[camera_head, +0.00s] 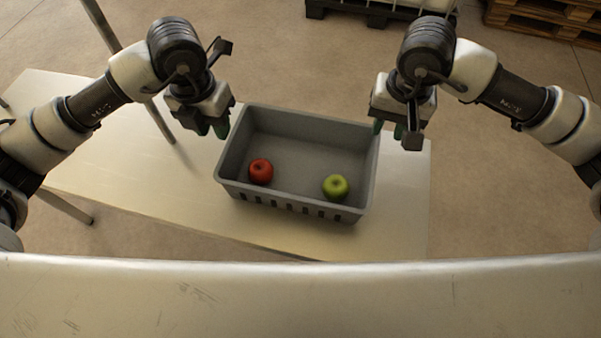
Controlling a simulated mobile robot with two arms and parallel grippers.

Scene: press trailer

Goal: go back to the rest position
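My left gripper (211,128) hangs pointing down at the left end of a grey crate (290,200), just outside or over its left wall. My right gripper (396,130) hangs pointing down at the crate's far right corner. Greenish fingertips show under both grippers. I cannot tell whether either gripper is open or shut, or whether either touches the crate. Nothing is seen held clear of the crate. The crate sits on a light table (402,205).
In the crate lie a red apple (261,171) at left and a green apple (335,187) at right. A scratched metal surface (300,300) spans the near edge. Wooden pallets (545,18) stand at the back right. Bare table shows left of the crate.

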